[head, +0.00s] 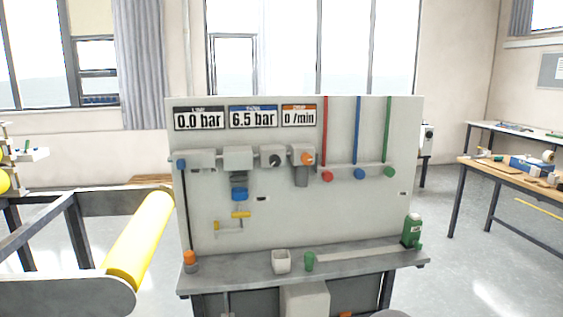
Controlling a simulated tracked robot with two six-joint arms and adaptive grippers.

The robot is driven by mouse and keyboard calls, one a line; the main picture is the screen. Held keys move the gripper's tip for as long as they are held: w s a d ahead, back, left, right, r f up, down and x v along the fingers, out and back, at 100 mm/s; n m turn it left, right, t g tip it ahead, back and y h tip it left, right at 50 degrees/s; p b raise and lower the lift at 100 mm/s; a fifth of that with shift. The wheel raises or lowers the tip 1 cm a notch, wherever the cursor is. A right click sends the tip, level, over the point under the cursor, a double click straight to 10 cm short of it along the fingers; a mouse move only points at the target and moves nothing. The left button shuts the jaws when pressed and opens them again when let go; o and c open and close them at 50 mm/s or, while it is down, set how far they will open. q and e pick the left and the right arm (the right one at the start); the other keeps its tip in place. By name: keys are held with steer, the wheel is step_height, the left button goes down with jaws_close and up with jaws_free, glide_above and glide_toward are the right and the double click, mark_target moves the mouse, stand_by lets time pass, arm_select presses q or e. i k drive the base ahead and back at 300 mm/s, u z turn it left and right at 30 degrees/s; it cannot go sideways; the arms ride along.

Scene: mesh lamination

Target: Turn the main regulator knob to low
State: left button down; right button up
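A grey upright panel (290,220) stands on a bench straight ahead in the head view. A row of air-line units runs across it. One unit right of centre has a small dark round knob or dial (276,160). Beside it, an orange knob (307,158) sits on a unit with a grey bowl below. I cannot read any label that tells which one is the main regulator knob, nor its setting. Three displays above read 0.0 bar (199,120), 6.5 bar (253,120) and 0 /min (299,119). Neither gripper is in view.
A yellow roller (140,240) on a grey frame stands at front left. The panel's bench ledge (350,263) holds a white cup (281,261), a green bottle (412,231) and an orange-topped item (190,261). A wooden workbench (510,173) is at right, with open floor between.

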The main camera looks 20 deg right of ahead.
mark_target(274, 161)
steer(key=u, duration=0.1)
steer(key=i, duration=1)
steer(key=z, duration=0.1)
